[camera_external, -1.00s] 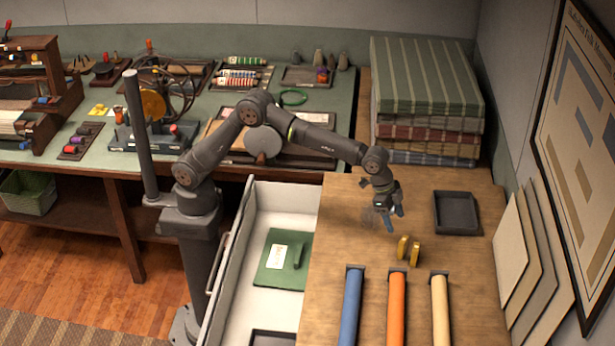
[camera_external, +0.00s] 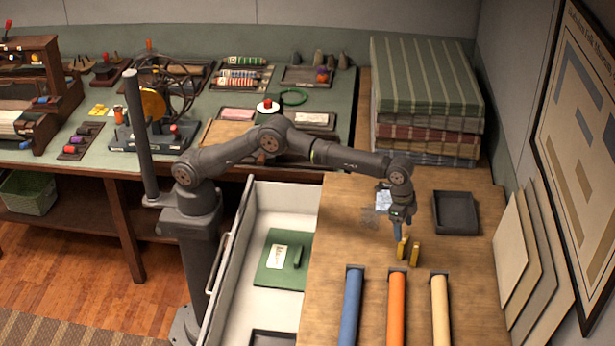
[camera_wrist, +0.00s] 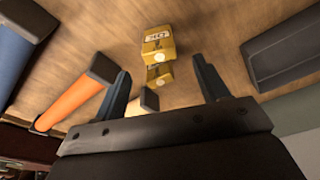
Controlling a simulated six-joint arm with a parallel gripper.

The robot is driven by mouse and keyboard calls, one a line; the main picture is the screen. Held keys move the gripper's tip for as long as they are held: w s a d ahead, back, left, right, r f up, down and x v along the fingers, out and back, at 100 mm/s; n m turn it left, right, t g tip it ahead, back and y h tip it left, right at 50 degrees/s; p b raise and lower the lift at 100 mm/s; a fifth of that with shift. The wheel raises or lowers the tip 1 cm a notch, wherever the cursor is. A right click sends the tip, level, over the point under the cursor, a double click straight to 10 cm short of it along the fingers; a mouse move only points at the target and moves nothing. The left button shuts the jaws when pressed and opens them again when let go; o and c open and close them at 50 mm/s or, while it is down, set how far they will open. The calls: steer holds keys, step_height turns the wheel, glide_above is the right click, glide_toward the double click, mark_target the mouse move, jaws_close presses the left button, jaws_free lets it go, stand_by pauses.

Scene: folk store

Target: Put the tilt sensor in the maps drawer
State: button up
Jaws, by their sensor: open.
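Two small yellow blocks stand close together on the wooden tabletop: the left block (camera_external: 403,248) and the right block (camera_external: 415,254). Either may be the tilt sensor; I cannot tell which. In the wrist view, a yellow block with a pale label (camera_wrist: 158,42) and the other yellow block (camera_wrist: 159,76) appear between the fingers. My gripper (camera_external: 399,233) is open, pointing down, at or just above the left block; contact is unclear. The drawer (camera_external: 253,235), left of the tabletop, is pulled open. It holds a green card (camera_external: 272,268) with a white label, apparently reading "Maps", and a small dark green piece (camera_external: 299,256).
A dark empty tray (camera_external: 457,213) lies right of my gripper. Blue (camera_external: 350,305), orange (camera_external: 397,308) and cream (camera_external: 440,308) rolls lie in front. Folded textiles (camera_external: 427,90) are stacked behind. Panels (camera_external: 540,250) lean at right.

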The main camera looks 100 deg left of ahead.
mark_target(405, 251)
steer(key=shift+w+d+f+g+y, duration=0.15)
steer(key=shift+f+g, duration=0.1)
steer(key=shift+f, duration=0.2)
steer(key=shift+w+f+g+y, duration=0.15)
steer(key=shift+f+g, duration=0.1)
steer(key=shift+f, duration=0.15)
steer(key=shift+s+f+g, duration=0.15)
steer(key=shift+f+g, duration=0.15)
steer(key=shift+f, duration=3.7)
steer(key=c, duration=1.2)
